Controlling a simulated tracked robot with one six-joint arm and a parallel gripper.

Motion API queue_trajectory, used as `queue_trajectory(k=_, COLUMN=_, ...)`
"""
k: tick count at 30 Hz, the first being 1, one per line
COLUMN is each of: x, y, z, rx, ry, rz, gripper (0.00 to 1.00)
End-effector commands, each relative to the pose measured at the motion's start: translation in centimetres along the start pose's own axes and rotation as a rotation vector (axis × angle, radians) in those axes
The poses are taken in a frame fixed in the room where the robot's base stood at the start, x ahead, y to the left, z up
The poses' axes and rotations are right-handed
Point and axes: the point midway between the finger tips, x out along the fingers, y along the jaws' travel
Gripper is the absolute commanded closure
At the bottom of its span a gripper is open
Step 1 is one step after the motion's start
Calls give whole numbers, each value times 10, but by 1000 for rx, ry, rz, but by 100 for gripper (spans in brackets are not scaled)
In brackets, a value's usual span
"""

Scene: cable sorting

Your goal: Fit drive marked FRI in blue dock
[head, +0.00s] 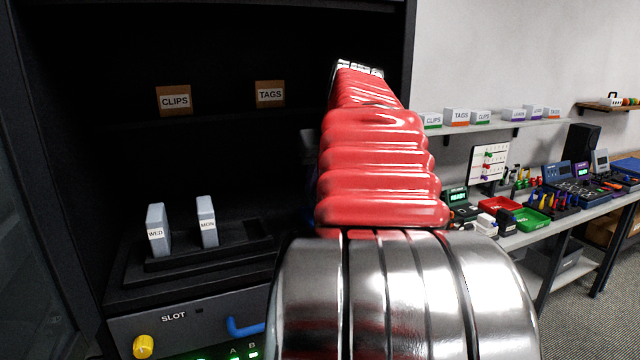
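Two grey drives stand upright in a dark rack (175,264) inside the black cabinet. One drive is marked WED (156,230) and the other MON (207,221). To the right of MON the rack shows a dark, empty-looking slot. I see no drive marked FRI. My arm, with red ribbed sleeve and shiny metal joint, fills the middle of the head view and hides the cabinet's right part. My gripper is not visible, so I cannot see whether it holds anything. Bluish devices (558,174) stand on the far right bench; I cannot tell whether one is the blue dock.
Below the rack is a panel marked SLOT (180,325) with a yellow knob (143,346) and blue handle (246,327). The right bench holds a red tray (497,204), a green tray (530,218) and several tools. Labelled boxes (456,116) line a wall shelf.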

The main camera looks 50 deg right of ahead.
Motion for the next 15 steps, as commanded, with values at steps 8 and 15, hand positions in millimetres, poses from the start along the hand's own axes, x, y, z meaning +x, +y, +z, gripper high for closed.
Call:
queue_trajectory(k=8, x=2, y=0, z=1, rx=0, ry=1, rz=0, gripper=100)
queue_trajectory(k=15, x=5, y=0, z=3, rx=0, ry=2, rz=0, gripper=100)
